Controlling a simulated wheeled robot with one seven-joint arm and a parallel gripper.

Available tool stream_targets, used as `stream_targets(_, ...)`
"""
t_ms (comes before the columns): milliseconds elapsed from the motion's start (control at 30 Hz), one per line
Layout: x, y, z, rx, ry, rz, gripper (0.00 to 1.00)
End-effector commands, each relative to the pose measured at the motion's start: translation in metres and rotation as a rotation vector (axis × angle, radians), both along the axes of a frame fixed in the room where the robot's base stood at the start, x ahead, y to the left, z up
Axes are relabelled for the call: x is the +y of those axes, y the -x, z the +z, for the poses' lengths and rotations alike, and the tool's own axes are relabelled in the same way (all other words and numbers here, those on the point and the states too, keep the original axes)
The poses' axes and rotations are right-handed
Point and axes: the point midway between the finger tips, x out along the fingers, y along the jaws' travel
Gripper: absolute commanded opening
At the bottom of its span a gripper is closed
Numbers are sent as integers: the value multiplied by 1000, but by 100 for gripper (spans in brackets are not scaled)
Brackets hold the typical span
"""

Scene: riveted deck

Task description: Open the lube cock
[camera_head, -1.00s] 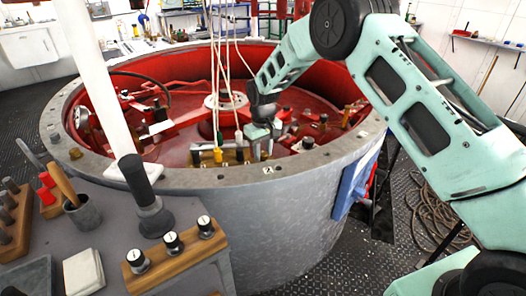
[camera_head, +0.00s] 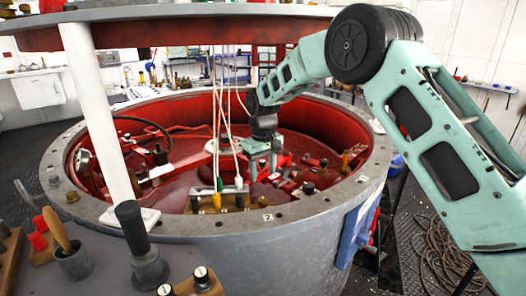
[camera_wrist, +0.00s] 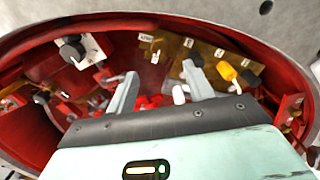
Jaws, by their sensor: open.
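My gripper (camera_head: 264,172) hangs inside the red-lined tub, a little behind and right of a small wooden board (camera_head: 222,202) with yellow and green fittings. In the wrist view its two fingers (camera_wrist: 160,70) are spread with nothing held between them. Beyond them is a brass-coloured plate (camera_wrist: 178,50) with small labels. A yellow handle (camera_wrist: 228,70) and a black knob (camera_wrist: 250,80) are right of the right finger. Red parts (camera_wrist: 150,102) and a white stub (camera_wrist: 178,95) show between the fingers. I cannot tell which fitting is the lube cock; the labels are too small to read.
The tub's grey rim (camera_head: 285,215) surrounds the fittings. A white post (camera_head: 100,110) stands at left, and cords (camera_head: 217,110) hang near the gripper. A black-knobbed device on a white plate (camera_wrist: 82,50) is left of the fingers. A console with black handle (camera_head: 135,230) stands in front.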

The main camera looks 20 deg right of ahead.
Motion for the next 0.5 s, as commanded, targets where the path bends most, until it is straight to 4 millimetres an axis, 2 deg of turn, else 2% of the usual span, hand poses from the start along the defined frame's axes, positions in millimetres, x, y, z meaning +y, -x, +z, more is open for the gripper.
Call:
stream_targets(33, 0, -1, 13, -6, -1, 0, 52)
stream_targets(200, 0, -1, 46, -5, -2, 0, 52)
stream_targets(333, 0, -1, 62, -3, -1, 0, 52)
stream_targets(500, 0, 0, 71, -2, -1, 0, 52)
